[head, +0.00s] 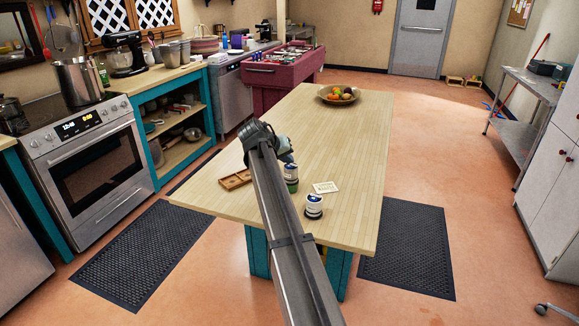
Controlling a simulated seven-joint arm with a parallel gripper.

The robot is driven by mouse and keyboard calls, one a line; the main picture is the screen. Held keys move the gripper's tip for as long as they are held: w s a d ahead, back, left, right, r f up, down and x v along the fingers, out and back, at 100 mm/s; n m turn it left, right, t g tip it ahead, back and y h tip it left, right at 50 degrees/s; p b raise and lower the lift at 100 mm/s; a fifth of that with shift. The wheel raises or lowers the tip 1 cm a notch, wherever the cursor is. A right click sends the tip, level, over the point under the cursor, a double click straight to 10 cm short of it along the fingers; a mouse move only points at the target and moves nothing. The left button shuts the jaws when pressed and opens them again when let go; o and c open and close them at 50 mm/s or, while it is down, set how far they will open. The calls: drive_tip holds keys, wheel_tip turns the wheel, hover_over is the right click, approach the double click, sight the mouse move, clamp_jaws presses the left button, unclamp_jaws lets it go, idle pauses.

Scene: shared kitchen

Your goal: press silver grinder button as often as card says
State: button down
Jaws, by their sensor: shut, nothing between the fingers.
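My arm reaches out over the wooden island table (345,130). My gripper (287,155) is at its far end, small and partly hidden by the arm; it is shut and empty. Just below it stands a small round grinder-like jar (291,173), pale on top with green lower down. A second small jar (314,206), white and dark blue, stands nearer the table's front edge. A pale card (326,187) lies to the right of the jars; its writing is too small to read. I cannot tell which jar is the silver grinder, and no button is discernible.
A shallow wooden tray (235,180) lies left of the arm. A fruit bowl (338,95) stands at the table's far end. The tabletop right of the card is clear. A stove (92,165) and counters line the left wall.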

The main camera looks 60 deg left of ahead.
sight(287, 167)
drive_tip(key=shift+f, duration=0.3)
drive_tip(key=shift+r, duration=0.15)
idle(0.4)
drive_tip(key=shift+r, duration=0.7)
drive_tip(key=shift+r, duration=0.1)
drive_tip(key=shift+r, duration=2.95)
idle(0.3)
drive_tip(key=shift+f, duration=3.05)
